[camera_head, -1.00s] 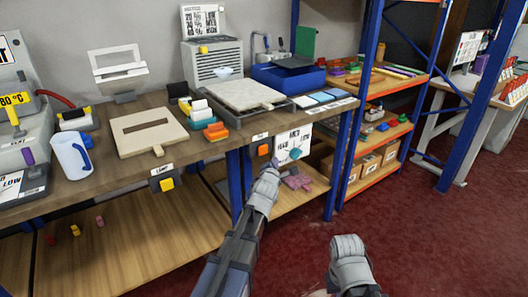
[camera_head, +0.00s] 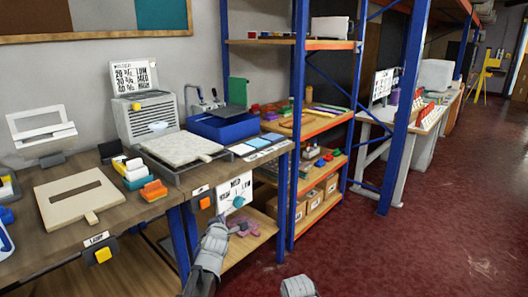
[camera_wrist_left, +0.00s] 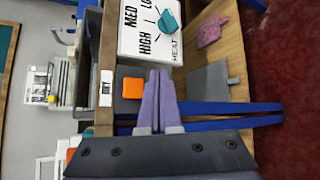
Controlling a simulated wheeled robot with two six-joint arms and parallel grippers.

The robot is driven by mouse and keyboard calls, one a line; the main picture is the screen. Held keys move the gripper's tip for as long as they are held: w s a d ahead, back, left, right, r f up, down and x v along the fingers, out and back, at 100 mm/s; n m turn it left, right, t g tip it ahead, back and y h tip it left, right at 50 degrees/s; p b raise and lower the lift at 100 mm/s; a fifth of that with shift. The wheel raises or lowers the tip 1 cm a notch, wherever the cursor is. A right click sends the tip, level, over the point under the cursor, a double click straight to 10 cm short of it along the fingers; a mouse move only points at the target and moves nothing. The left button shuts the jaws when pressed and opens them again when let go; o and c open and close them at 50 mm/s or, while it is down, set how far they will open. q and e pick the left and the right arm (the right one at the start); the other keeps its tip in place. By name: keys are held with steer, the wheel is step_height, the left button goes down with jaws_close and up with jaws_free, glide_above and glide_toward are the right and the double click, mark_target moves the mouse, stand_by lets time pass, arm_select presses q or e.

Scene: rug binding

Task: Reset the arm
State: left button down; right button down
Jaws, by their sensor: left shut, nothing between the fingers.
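My left gripper (camera_head: 238,228) is in front of the workbench, below the white heat panel (camera_head: 228,191) with its teal knob (camera_head: 239,202). Its two slim purple-grey fingers (camera_wrist_left: 160,80) are shut together and empty in the left wrist view. There they overlap the picture of the bench front, beside an orange square button (camera_wrist_left: 132,88) and the heat panel (camera_wrist_left: 150,30). I cannot tell if they touch anything. A grey rounded part of my right arm (camera_head: 298,286) shows at the bottom edge; its fingers do not show.
The workbench (camera_head: 130,205) holds a slotted board (camera_head: 65,212), a pale slab (camera_head: 178,146) and a blue tray (camera_head: 222,128). A pink piece (camera_head: 247,229) lies on the lower shelf. Blue-posted shelving (camera_head: 299,110) stands behind. Red floor (camera_head: 400,250) is open to the right.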

arm_select(q)
steer(key=s+d+r+m+g+p, duration=0.3)
steer(key=s+d+m+g+p, duration=0.1)
steer(key=s+m+p, duration=0.3)
steer(key=s+d+r+m+g+p, duration=0.3)
steer(key=s+d+m+g+p, duration=0.2)
steer(key=s+m, duration=0.6)
steer(key=s+d+r+m+g+p, duration=0.3)
steer(key=s+m+p, duration=0.6)
steer(key=s, duration=0.6)
steer(key=d+g+p, duration=0.1)
steer(key=d+g, duration=0.1)
steer(key=shift+d+m+h, duration=0.3)
steer(key=shift+m+h, duration=0.1)
